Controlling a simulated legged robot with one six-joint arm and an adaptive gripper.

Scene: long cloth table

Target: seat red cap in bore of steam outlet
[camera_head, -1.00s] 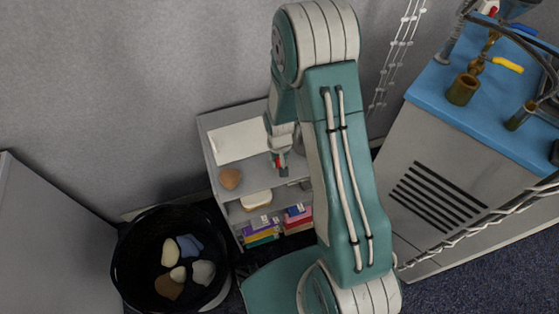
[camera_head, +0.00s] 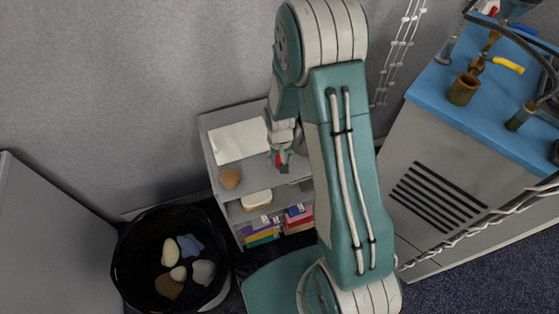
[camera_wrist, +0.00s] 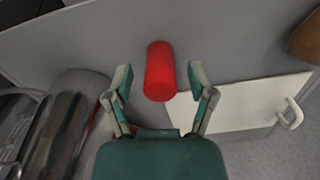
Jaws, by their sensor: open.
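The red cap (camera_wrist: 160,60) is a plain red cylinder on the grey shelf top, in the wrist view. My gripper (camera_wrist: 159,80) is open, with one fingertip on each side of the cap's near end and a gap to each. In the head view my gripper (camera_head: 281,153) is over the shelf unit, and a small part of the red cap (camera_head: 278,162) shows by the fingers. On the blue bench top at the right stand an open brass cup-shaped fitting (camera_head: 463,90) and another upright brass fitting (camera_head: 520,117). I cannot tell which is the steam outlet.
A black basket (camera_head: 127,250) with several stones stands at the left. A shiny metal cylinder (camera_wrist: 65,120) is left of my gripper. The blue bench (camera_head: 445,115) carries pipes and hoses.

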